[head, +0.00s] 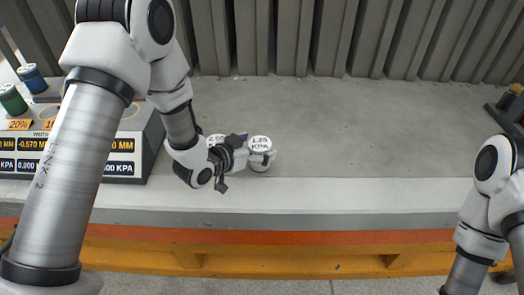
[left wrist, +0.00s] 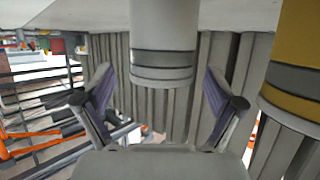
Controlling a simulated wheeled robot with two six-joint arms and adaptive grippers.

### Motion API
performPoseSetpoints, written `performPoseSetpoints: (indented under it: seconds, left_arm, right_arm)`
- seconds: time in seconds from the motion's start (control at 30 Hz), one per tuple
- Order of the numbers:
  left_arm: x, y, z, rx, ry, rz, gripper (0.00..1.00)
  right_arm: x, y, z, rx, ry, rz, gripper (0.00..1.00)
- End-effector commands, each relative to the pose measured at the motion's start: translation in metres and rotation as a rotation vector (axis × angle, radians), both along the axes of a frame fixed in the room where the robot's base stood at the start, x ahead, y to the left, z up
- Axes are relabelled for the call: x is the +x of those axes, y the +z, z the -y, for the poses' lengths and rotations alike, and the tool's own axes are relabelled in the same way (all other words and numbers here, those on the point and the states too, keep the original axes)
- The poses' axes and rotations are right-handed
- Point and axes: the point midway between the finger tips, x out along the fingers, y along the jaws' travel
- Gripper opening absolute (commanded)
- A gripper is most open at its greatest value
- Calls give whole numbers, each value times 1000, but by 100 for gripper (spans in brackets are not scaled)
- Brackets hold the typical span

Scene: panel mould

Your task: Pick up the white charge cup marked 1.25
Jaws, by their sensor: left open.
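The white charge cup marked 1.25 KPA (head: 260,144) stands on the grey slab, its lettered top facing up. My left gripper (head: 250,157) is open close beside it, on its left. In the left wrist view a white cup with grey bands (left wrist: 163,40) shows upside down, between the two spread fingers of my left gripper (left wrist: 158,78). I cannot tell whether either finger touches it. A second white-topped cup (head: 215,139) stands to the left, partly hidden behind my left gripper. My right gripper is out of view.

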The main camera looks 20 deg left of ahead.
Motion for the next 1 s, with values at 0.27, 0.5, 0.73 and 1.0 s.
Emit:
performPoseSetpoints:
  seconds: [0.27, 0.5, 0.73, 1.0]
  left_arm:
    - [16, -8, 7, 0, 0, -1, 94]
    - [16, -8, 7, 0, 1, -1, 33]
    - [16, -7, 7, -1, 1, 1, 10]
    - [16, 5, 6, -1, 1, 4, 10]
  right_arm:
    - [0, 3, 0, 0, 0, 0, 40]
    - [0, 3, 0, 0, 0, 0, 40]
    - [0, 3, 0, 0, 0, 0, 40]
    - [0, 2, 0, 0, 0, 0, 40]
